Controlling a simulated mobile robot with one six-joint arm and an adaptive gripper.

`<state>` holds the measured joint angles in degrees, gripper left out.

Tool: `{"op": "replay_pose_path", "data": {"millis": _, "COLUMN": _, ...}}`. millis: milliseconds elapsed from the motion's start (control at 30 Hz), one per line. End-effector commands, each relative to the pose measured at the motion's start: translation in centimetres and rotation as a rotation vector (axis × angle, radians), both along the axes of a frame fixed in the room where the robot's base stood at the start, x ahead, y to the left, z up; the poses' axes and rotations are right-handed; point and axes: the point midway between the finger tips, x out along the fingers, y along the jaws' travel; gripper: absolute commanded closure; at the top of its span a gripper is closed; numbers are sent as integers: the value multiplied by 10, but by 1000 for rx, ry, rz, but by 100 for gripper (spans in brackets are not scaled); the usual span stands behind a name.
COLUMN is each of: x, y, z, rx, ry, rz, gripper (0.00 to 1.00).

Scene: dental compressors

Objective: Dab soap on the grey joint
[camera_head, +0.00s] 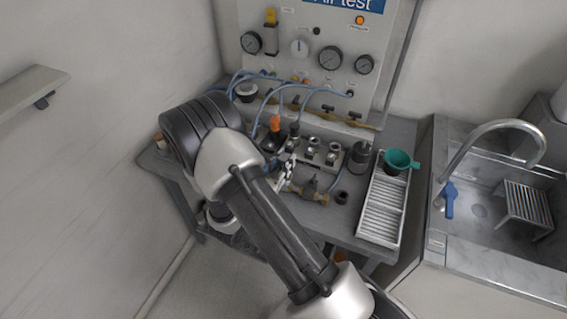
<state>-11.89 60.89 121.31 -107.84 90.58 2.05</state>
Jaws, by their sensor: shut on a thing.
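My arm crosses the middle of the view and hides part of the bench. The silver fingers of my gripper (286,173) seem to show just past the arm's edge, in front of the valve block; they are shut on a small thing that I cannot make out. Brass and grey pipe fittings (312,190) lie just right of the fingers, close to them. I cannot tell which is the grey joint, or whether anything touches it. A green cup (399,160) sits at the back end of a white slatted rack; I cannot see soap in it.
The white rack (381,211) lies at the bench's right. A valve block (317,151) and a dark cylinder (359,157) stand behind the fittings. A gauge panel (301,48) with blue hoses rises behind. A sink (483,205) with a tap is at the right.

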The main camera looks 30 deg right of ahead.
Motion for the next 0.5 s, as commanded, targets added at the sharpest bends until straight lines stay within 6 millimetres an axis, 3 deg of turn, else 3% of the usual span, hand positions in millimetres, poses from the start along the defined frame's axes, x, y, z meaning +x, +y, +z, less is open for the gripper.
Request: {"op": "replay_pose_path", "data": {"millis": 500, "x": 0, "y": 0, "z": 45, "rx": 0, "ry": -1, "rz": 0, "gripper": 99}}
